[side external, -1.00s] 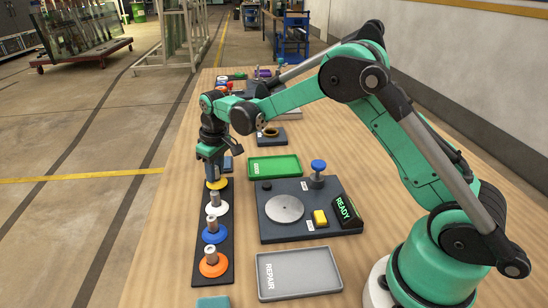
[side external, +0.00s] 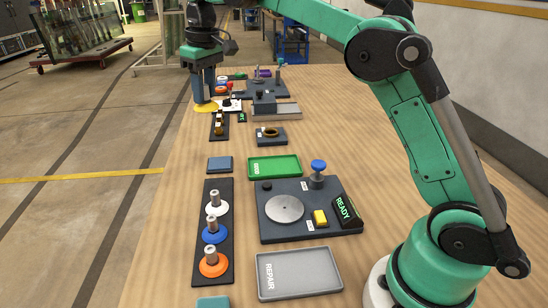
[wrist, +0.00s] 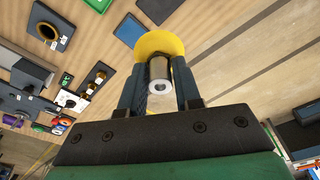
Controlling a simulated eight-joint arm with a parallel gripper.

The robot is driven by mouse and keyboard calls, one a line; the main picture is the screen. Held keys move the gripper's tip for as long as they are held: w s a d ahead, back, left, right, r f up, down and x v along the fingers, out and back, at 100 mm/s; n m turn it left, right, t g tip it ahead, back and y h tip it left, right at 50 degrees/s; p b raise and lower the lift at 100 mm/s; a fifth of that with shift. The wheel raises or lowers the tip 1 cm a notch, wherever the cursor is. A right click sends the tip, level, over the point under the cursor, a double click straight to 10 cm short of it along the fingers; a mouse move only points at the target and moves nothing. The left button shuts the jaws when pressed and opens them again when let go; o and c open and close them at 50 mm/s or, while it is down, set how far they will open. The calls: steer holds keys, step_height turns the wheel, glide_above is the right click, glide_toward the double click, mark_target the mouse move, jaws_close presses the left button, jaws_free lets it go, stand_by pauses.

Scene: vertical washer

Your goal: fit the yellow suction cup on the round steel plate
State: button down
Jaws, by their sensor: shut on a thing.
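My gripper (side external: 205,98) is shut on the metal stem of the yellow suction cup (side external: 206,107). It holds the cup high up, with the yellow disc facing down. The wrist view shows the yellow cup (wrist: 160,43) beyond the two fingers, with its stem between them. The round steel plate (side external: 285,208) lies bare on the dark test station (side external: 268,233), well below and to the right of the cup in the side view. The plate is not in the wrist view.
A dark rack (side external: 211,268) holds white (side external: 217,209), blue (side external: 214,233) and orange (side external: 211,262) cups. A green tray (side external: 274,167) and a grey REPAIR tray (side external: 299,273) flank the station. A blue-capped knob (side external: 318,167) stands up on it.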

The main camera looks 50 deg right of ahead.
steer(key=shift+s+d+f, duration=0.1)
steer(key=shift+s+d, duration=0.1)
steer(key=shift+s, duration=0.2)
steer(key=s+d+f, duration=0.1)
steer(key=s+f, duration=0.4)
steer(key=s, duration=0.3)
steer(key=s+d+f, duration=0.1)
steer(key=s+f, duration=0.4)
steer(key=s, duration=0.3)
steer(key=shift+s+a+f, duration=0.1)
steer(key=shift+s+f, duration=0.1)
steer(key=shift+f, duration=1.65)
steer(key=shift+s+f, duration=0.15)
steer(key=shift+f, duration=1.65)
steer(key=shift+f, duration=0.25)
steer(key=shift+c, duration=0.7)
jaws_free()
step_height(320, 180, up, 7)
